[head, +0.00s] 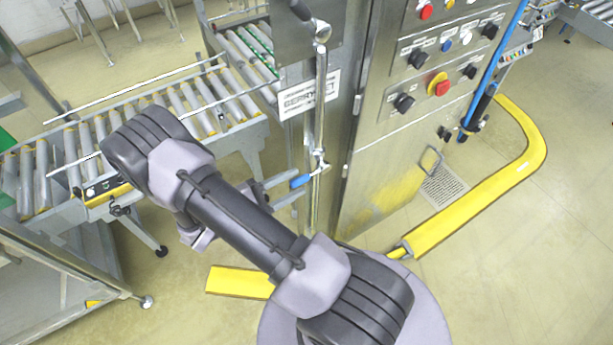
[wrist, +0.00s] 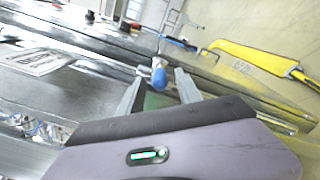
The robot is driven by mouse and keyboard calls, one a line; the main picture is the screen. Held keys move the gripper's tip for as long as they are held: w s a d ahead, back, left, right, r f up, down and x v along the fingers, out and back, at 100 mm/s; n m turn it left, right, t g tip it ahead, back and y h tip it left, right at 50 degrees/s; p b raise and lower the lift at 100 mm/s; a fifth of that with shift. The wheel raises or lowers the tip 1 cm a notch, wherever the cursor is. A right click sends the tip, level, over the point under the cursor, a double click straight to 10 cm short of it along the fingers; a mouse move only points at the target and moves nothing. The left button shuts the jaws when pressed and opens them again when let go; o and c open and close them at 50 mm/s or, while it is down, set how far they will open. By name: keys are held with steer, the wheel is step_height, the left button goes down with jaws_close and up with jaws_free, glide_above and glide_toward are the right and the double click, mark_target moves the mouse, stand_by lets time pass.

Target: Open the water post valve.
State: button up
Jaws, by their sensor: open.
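The water post valve has a blue lever handle (head: 301,180) low on a vertical metal pipe (head: 320,100), beside the steel control cabinet. In the wrist view the blue handle (wrist: 159,78) points toward the camera, between the tips of my two gripper fingers. My gripper (head: 278,192) is open, just left of the valve in the head view. In the wrist view my gripper (wrist: 158,84) has one finger on each side of the handle with gaps visible. I cannot tell how far the handle reaches in between them. My arm hides part of the gripper in the head view.
The steel control cabinet (head: 385,150) with knobs and buttons stands right of the pipe. A yellow floor guard rail (head: 480,205) curves around it. A roller conveyor (head: 165,105) lies to the left and behind. Open floor (head: 530,260) shows at the right.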

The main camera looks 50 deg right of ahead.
mark_target(309, 175)
steer(key=x, duration=0.4)
steer(key=shift+s+d, duration=0.1)
steer(key=shift+d, duration=0.3)
jaws_close()
stand_by(1.0)
